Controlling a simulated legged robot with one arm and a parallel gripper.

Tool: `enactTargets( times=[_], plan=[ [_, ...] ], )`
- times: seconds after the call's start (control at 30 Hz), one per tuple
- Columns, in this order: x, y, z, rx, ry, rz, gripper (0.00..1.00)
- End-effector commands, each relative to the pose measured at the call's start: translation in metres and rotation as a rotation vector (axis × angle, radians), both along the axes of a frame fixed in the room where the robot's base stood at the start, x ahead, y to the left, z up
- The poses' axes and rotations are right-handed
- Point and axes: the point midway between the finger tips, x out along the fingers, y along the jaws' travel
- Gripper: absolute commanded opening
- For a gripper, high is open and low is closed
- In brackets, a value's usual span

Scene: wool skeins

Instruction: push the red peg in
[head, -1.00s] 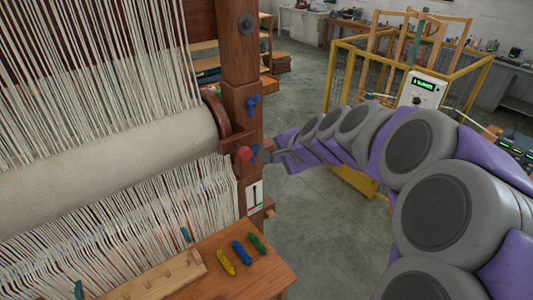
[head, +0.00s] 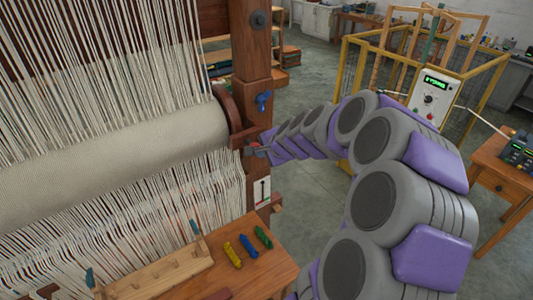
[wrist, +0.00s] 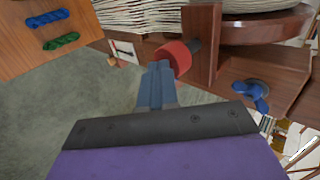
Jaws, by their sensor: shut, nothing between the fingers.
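The red peg (wrist: 174,57) is a round red knob on a dark shaft. In the wrist view it stands out from the side of the loom's wooden post (wrist: 200,38), with some shaft showing between knob and wood. My gripper (wrist: 158,70) is shut and empty, its fingertips at the knob's outer side; I cannot tell whether they touch it. In the head view my gripper (head: 260,147) is beside the post, and the knob is mostly hidden or too small to make out.
A blue wing knob (head: 264,101) is higher on the post; it also shows in the wrist view (wrist: 251,94). The loom's cloth roll (head: 120,155) and threads lie left. A wooden bench (head: 235,275) with yellow, blue and green skeins is below. Yellow-framed equipment (head: 350,75) stands behind my arm.

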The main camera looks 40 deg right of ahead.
Motion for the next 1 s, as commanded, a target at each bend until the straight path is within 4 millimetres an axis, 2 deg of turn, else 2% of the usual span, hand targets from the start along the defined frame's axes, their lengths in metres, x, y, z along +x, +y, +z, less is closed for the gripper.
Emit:
enactTargets(
  times=[0.33, 0.47, 0.7, 1.0],
  plan=[
    [0.003, -0.002, 0.000, 0.001, 0.000, 0.000, 0.00],
    [0.015, -0.004, 0.002, 0.001, 0.000, -0.001, 0.00],
    [0.046, -0.006, 0.000, 0.002, 0.002, 0.001, 0.00],
    [0.051, -0.008, 0.001, -0.001, -0.004, -0.002, 0.00]
  ],
)
